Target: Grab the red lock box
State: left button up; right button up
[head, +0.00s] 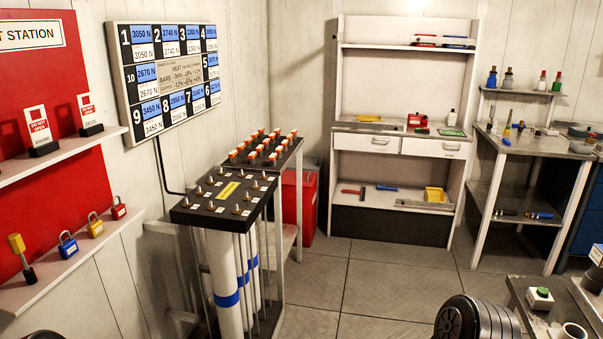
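No thing is plainly marked as a lock box in the head view. A red padlock (119,209) sits at the right end of the lower shelf of the red lockout station at left. A red box-like bin (308,208) stands on the floor behind the black rack, partly hidden by it. I cannot tell which of these, if either, is the lock box. Neither of my grippers shows in the view.
A yellow padlock (95,228) and a blue padlock (68,245) share the lower shelf (75,265). The black-topped rack (225,205) with white cylinders stands mid-left. A white workbench (375,130) is at the back. The tiled floor (385,285) is clear in the middle.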

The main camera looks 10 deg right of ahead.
aim_at(413, 122)
jog(key=i+l+z, duration=0.35)
jog(key=i, duration=0.9)
jog(key=i+j+z, duration=0.3)
jog(key=i, duration=0.9)
jog(key=i+l, duration=0.1)
jog(key=i, duration=0.95)
